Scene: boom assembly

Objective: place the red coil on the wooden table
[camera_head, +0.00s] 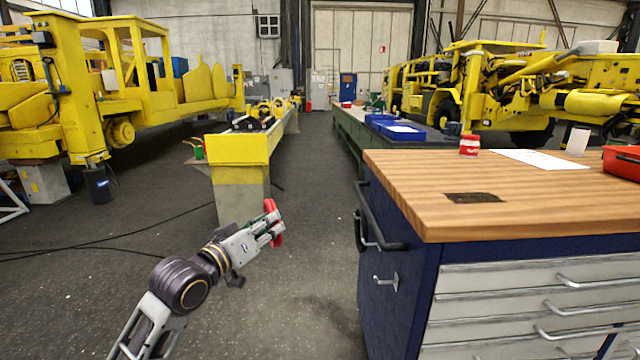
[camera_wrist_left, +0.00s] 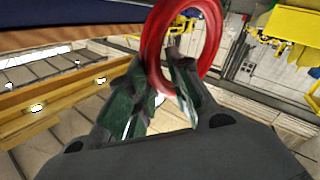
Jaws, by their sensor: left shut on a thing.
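My left gripper (camera_head: 268,232) is in the lower middle of the head view, left of the wooden table and apart from it. It is shut on the red coil (camera_head: 277,238), which sticks out at the fingertips. In the left wrist view the coil is a red ring (camera_wrist_left: 149,60) held by the fingers (camera_wrist_left: 160,95). The wooden table (camera_head: 420,190) has a brown top on a blue cabinet with grey drawers, at the right of the head view. My right gripper is not in view.
On the tabletop are a red-and-white can (camera_head: 469,146), a white paper sheet (camera_head: 540,159), a dark patch (camera_head: 474,198) and a red box (camera_head: 622,162). The front left of the top is mostly clear. Black handles (camera_head: 378,232) jut from the cabinet's left side. A yellow beam (camera_head: 237,149) stands beyond the gripper.

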